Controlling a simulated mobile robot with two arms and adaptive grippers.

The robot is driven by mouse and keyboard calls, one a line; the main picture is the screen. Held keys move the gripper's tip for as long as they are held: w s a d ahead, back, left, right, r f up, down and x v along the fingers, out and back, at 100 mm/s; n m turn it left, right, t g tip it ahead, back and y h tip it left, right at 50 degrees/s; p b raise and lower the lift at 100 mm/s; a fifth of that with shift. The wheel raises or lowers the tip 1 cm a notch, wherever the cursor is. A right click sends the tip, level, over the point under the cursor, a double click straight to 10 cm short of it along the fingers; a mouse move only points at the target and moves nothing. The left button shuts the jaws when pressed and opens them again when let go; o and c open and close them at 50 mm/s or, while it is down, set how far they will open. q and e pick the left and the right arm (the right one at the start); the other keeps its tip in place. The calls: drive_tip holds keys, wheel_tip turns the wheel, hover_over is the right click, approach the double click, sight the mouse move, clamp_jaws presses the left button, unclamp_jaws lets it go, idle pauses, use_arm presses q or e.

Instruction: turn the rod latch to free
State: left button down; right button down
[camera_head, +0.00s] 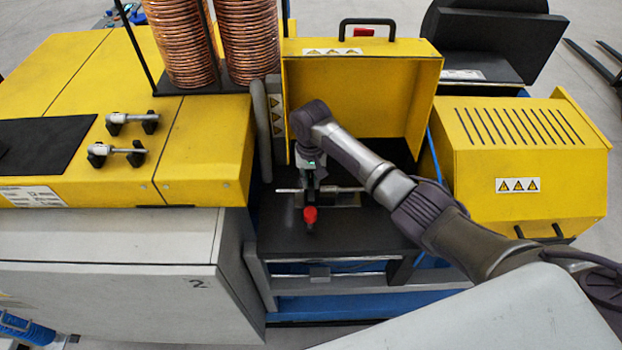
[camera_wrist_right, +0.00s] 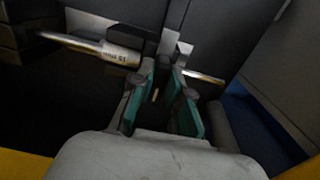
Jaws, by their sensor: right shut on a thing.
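The rod latch (camera_head: 310,215) shows a red knob at its front end, on the dark bed of the machine in the head view. A thin silver rod (camera_head: 345,189) runs sideways beside it; the rod also shows in the wrist view (camera_wrist_right: 75,42), with a printed size label. My right gripper (camera_head: 309,188) reaches down over the rod and is shut on the latch. In the wrist view its green-padded fingers (camera_wrist_right: 168,68) stand close together against a narrow grey part. The fingers hide much of the latch, so its exact angle is unclear. My left gripper is not in view.
A raised yellow cover (camera_head: 350,95) stands behind the bed. A yellow slotted housing (camera_head: 530,160) is at the right, and a yellow cabinet (camera_head: 205,135) at the left. Copper coils (camera_head: 180,45) stand at the back. The front of the dark bed (camera_head: 350,232) is clear.

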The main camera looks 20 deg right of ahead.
sight(311, 181)
drive_tip(key=shift+w+r, duration=0.1)
drive_tip(key=shift+r, duration=0.05)
idle(0.3)
drive_tip(key=c, duration=1.4)
unclamp_jaws()
drive_tip(key=shift+o, duration=1.4)
wheel_tip(311, 181, up, 12)
